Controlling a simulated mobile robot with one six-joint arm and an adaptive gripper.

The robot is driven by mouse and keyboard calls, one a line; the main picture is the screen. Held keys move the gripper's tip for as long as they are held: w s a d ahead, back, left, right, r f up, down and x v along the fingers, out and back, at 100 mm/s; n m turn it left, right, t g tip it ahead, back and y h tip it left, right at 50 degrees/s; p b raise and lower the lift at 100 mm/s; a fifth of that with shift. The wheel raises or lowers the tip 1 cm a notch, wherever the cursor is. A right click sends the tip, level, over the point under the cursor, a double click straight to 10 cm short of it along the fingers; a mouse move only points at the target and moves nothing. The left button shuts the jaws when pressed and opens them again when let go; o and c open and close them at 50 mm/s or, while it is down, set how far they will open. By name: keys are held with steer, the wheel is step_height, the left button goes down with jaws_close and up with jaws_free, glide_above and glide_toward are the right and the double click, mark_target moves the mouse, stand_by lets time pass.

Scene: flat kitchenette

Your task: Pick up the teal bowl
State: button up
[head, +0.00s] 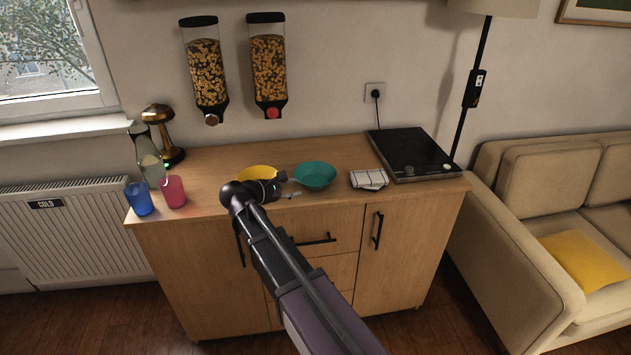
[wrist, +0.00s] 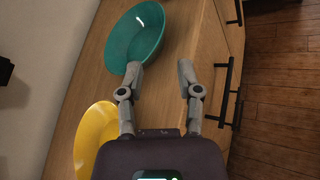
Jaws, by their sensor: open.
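The teal bowl (head: 315,175) stands upright and empty on the wooden cabinet top, right of the yellow bowl (head: 258,172). In the wrist view the teal bowl (wrist: 135,38) is at the top, just beyond the left fingertip. My gripper (head: 289,186) is at the front edge of the cabinet top, left of the teal bowl. In the wrist view my gripper (wrist: 160,75) is open with nothing between its fingers. The yellow bowl (wrist: 92,135) is left of the gripper there, partly hidden by its body.
A folded checked cloth (head: 369,179) lies right of the teal bowl, before a black hob (head: 412,152). A blue cup (head: 139,199), a pink cup (head: 173,191) and a brass lamp (head: 160,120) stand at left. Two cereal dispensers (head: 268,75) hang above. Drawer handles (head: 314,240) project in front.

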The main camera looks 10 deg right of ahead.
mark_target(324, 184)
steer(key=shift+b+x, duration=1.35)
steer(key=shift+x, duration=2.75)
steer(key=shift+f, duration=0.1)
steer(key=shift+w+d+f+b, duration=0.35)
steer(key=shift+d+f+b, duration=0.05)
steer(key=shift+d+b, duration=0.05)
steer(key=b+x, duration=0.1)
steer(key=x, duration=0.2)
steer(key=shift+a+f, duration=0.1)
steer(key=shift+w+d+f, duration=0.1)
steer(key=shift+w+d, duration=0.1)
steer(key=shift+d, duration=0.3)
jaws_close()
